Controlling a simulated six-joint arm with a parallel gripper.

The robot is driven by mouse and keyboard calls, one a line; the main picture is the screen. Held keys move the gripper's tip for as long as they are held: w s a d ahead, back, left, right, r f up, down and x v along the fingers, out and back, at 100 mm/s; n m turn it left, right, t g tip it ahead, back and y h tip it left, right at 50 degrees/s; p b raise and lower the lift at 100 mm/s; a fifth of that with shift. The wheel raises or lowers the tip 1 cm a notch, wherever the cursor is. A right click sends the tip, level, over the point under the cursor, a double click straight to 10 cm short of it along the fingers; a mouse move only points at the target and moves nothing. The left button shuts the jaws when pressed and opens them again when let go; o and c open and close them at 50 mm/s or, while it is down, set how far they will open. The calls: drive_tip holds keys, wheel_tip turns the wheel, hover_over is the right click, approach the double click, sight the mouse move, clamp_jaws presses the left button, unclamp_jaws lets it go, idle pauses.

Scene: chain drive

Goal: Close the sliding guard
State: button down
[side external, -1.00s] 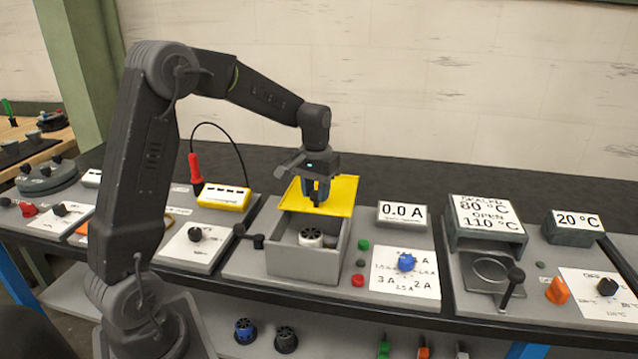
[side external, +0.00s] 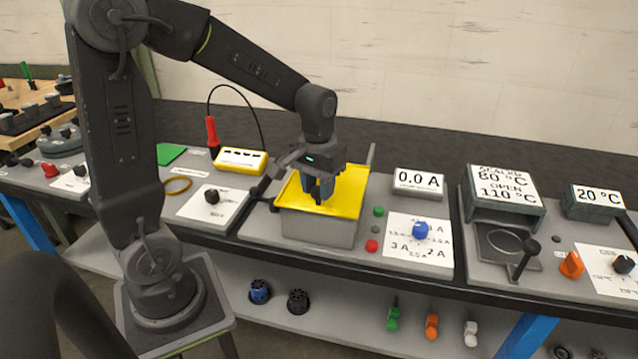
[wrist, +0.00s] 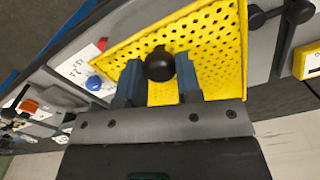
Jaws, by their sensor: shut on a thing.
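The sliding guard (side external: 345,197) is a yellow perforated plate. It lies over the top of the grey box (side external: 318,229) and covers its opening, so the inside is hidden. In the wrist view the guard (wrist: 208,48) fills the upper middle, with a round black knob (wrist: 159,66) on it. My gripper (side external: 318,197) is over the guard, its fingers pointing down. In the wrist view its two blue-grey fingers (wrist: 160,80) stand on either side of the knob and are shut on it.
A 0.0 A display (side external: 418,184), green button (side external: 378,211), red button (side external: 372,246) and blue dial (side external: 420,230) are right of the box. A black lever (side external: 528,256) stands further right. A yellow meter (side external: 241,161) with a red probe (side external: 212,134) is at left.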

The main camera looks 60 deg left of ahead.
drive_tip(key=c, duration=0.8)
unclamp_jaws()
drive_tip(key=shift+s+d, duration=0.15)
wheel_tip(320, 180, up, 14)
drive_tip(key=shift+f, duration=0.1)
drive_tip(key=s+d+f+m+t, duration=0.1)
drive_tip(key=s+d+t, duration=0.1)
drive_tip(key=s, duration=0.2)
drive_tip(key=s+d+f+m+t, duration=0.1)
drive_tip(key=s+d+f+m, duration=0.1)
drive_tip(key=s+d, duration=0.1)
drive_tip(key=s+d+f+m+t, duration=0.1)
drive_tip(key=s+d+m+t, duration=0.1)
drive_tip(key=s, duration=0.3)
drive_tip(key=shift+d+f+t, duration=0.15)
drive_tip(key=shift+d+t, duration=0.15)
drive_tip(key=shift+d, duration=0.25)
